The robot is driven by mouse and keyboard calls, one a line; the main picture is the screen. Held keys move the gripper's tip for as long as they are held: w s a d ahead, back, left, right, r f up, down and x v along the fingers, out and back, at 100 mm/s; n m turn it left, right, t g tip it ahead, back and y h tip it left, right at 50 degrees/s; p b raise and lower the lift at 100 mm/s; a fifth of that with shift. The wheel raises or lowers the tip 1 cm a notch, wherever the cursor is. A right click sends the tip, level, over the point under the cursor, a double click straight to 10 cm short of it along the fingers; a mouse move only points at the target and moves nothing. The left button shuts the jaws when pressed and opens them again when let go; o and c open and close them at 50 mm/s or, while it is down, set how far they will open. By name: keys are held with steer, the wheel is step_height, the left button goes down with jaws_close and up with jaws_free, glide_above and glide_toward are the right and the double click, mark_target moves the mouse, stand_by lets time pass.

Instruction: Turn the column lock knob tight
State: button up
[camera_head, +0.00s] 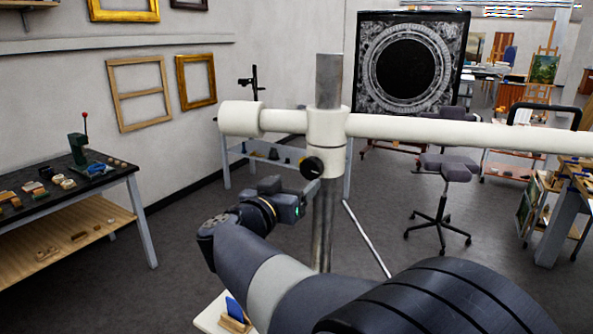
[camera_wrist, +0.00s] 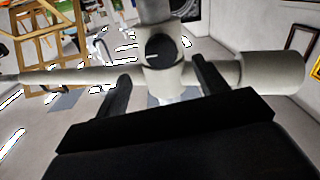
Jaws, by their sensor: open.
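The column lock knob (camera_head: 313,167) is a small round black knob with a pale mark. In the wrist view the knob (camera_wrist: 161,47) shows near the top middle, just beyond the fingertips. My gripper (camera_head: 294,200) is below and left of the knob in the head view, apart from it. In the wrist view its two dark fingers (camera_wrist: 160,72) are spread wide and empty, one on each side of the collar in the picture.
A white horizontal bar (camera_head: 430,131) runs through the collar across the view. A workbench with tools (camera_head: 70,188) stands left, a stool (camera_head: 446,170) right behind. A pale surface with a small wooden block and blue card (camera_head: 236,313) lies below my arm.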

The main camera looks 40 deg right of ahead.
mark_target(309, 171)
steer(key=p+x, duration=0.1)
steer(key=x, duration=0.6)
steer(key=shift+w+d, duration=0.2)
steer(key=shift+d, duration=0.05)
steer(key=c, duration=1)
